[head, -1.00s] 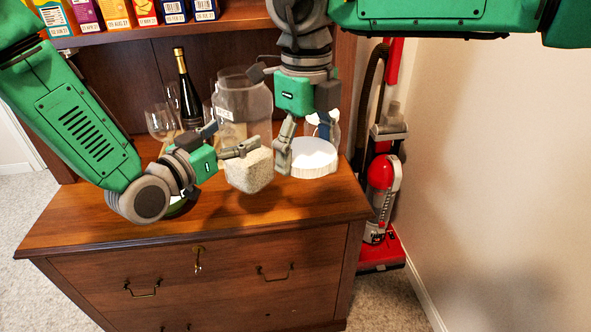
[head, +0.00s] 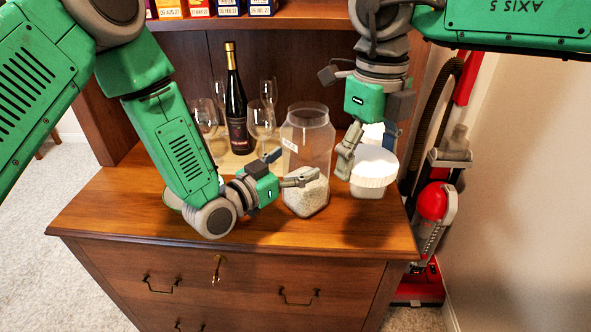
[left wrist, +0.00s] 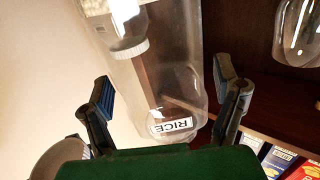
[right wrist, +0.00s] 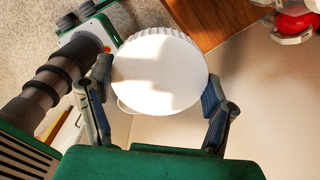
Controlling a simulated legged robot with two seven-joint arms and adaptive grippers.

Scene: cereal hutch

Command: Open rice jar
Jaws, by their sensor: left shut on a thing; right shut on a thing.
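The clear rice jar (head: 308,140) has a RICE label, rice in its bottom and an open, uncovered mouth. My left gripper (head: 287,167) is shut on its body, with a finger on either side in the left wrist view (left wrist: 170,92). The jar is roughly upright at the cabinet top; I cannot tell whether it touches the wood. My right gripper (head: 368,150) is shut on a round white lid (head: 375,168), apart from the jar and to its right. The lid fills the space between the fingers in the right wrist view (right wrist: 160,75).
A second jar with a white lid (head: 372,132) stands behind the held lid, mostly hidden. A dark bottle (head: 235,105) and several wine glasses (head: 261,118) stand behind the rice jar. The cabinet top's front (head: 130,215) is clear. A red vacuum cleaner (head: 436,200) stands at right.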

